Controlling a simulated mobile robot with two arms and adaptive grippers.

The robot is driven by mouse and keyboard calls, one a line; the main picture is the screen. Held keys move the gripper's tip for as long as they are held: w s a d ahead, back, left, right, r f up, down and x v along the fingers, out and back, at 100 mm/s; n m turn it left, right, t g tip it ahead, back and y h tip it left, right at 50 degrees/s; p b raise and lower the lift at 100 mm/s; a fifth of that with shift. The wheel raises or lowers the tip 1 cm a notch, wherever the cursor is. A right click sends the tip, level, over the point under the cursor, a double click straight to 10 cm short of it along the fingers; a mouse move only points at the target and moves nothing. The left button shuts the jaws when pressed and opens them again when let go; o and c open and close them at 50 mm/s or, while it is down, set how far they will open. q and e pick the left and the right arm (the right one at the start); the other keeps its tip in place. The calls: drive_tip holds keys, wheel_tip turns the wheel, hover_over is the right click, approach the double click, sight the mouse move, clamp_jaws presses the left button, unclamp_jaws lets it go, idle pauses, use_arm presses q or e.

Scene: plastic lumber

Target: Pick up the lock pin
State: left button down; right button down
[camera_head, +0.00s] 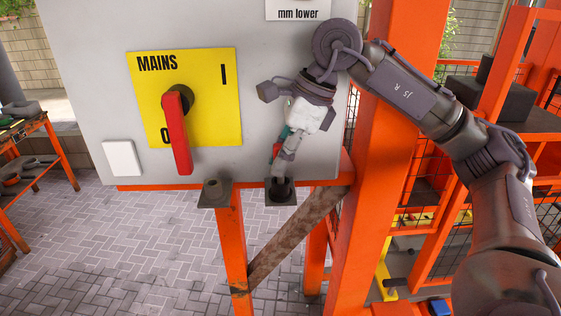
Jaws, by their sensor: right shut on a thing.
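My right gripper (283,172) comes down from the upper right in front of the grey panel. Its fingers are shut at a small dark square holder (281,199) on the panel's lower edge. They close on what I take to be the lock pin, a dark piece at the fingertips, mostly hidden by the fingers and the holder's cup. I cannot tell whether it is still seated in the cup. A small red bit shows beside the fingers. My left gripper is not in view.
The grey panel (90,70) carries a yellow MAINS plate (210,75) with a red switch handle (180,140) pointing down. A second dark holder (213,196) sits left of the gripper. An orange post (370,180) stands close on the right. Orange shelving (520,70) stands behind my right arm.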

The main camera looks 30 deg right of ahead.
sight(279, 145)
drive_tip(key=shift+r, duration=0.1)
drive_tip(key=shift+r+b, duration=0.5)
wheel_tip(279, 145, up, 2)
drive_tip(key=shift+r+b, duration=0.15)
drive_tip(key=shift+b, duration=0.6)
drive_tip(key=shift+s+d+r+p, duration=0.75)
drive_tip(key=shift+s+d, duration=0.8)
drive_tip(key=shift+d, duration=1)
drive_tip(key=shift+s+d+r+p, duration=0.7)
drive_tip(key=shift+s+d, duration=0.9)
drive_tip(key=shift+d, duration=0.95)
drive_tip(key=shift+s+d+r+p, duration=0.75)
drive_tip(key=shift+s+d, duration=0.8)
drive_tip(key=shift+d, duration=1)
drive_tip(key=shift+r, duration=0.1)
